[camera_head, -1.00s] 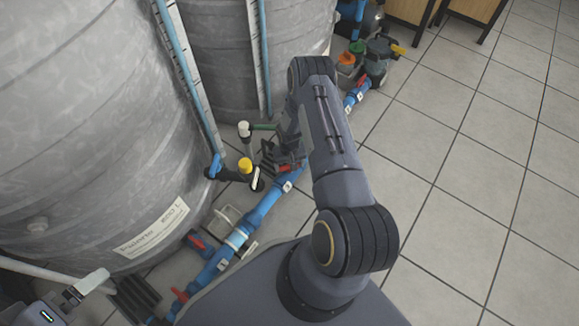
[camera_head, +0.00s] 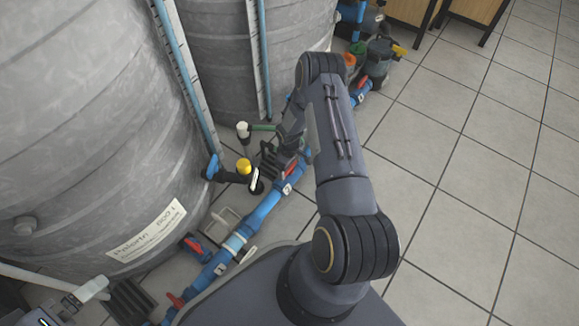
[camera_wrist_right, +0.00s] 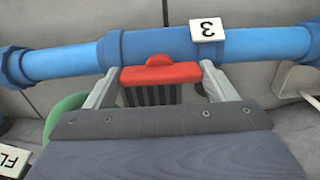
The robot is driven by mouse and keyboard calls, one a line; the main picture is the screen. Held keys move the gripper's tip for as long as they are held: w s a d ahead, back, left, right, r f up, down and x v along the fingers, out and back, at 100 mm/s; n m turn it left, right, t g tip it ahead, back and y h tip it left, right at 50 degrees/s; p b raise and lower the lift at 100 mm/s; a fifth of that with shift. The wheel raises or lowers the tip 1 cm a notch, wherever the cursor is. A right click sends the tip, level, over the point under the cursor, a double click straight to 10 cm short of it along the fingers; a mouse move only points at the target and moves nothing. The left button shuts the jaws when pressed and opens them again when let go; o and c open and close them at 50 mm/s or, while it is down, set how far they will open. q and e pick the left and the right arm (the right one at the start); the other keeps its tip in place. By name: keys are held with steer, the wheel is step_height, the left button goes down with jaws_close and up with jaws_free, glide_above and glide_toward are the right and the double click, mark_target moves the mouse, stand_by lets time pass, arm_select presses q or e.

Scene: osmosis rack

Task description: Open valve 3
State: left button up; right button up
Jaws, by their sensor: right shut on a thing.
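The valve with the label 3 (camera_wrist_right: 208,31) sits on a blue pipe (camera_wrist_right: 160,46); the pipe runs diagonally along the floor in the head view (camera_head: 262,214). Its red handle (camera_wrist_right: 160,73) lies roughly along the pipe; it also shows in the head view (camera_head: 291,167). My right gripper (camera_wrist_right: 163,88) is shut on this handle, with one grey finger at each end of it. In the head view my right gripper (camera_head: 284,157) is partly hidden by my arm.
Two large grey tanks (camera_head: 100,120) stand close on the left. A yellow-capped fitting (camera_head: 244,166) and a white-capped pipe (camera_head: 243,130) stand near my right gripper. Other red handles (camera_head: 194,247) are lower on the pipe. The tiled floor (camera_head: 480,170) is clear on the right.

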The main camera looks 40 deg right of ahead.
stand_by(0.5)
steer(key=o, duration=1)
step_height(320, 180, up, 7)
steer(key=p, duration=0.3)
steer(key=shift+r+p, duration=0.3)
steer(key=shift+r, duration=0.15)
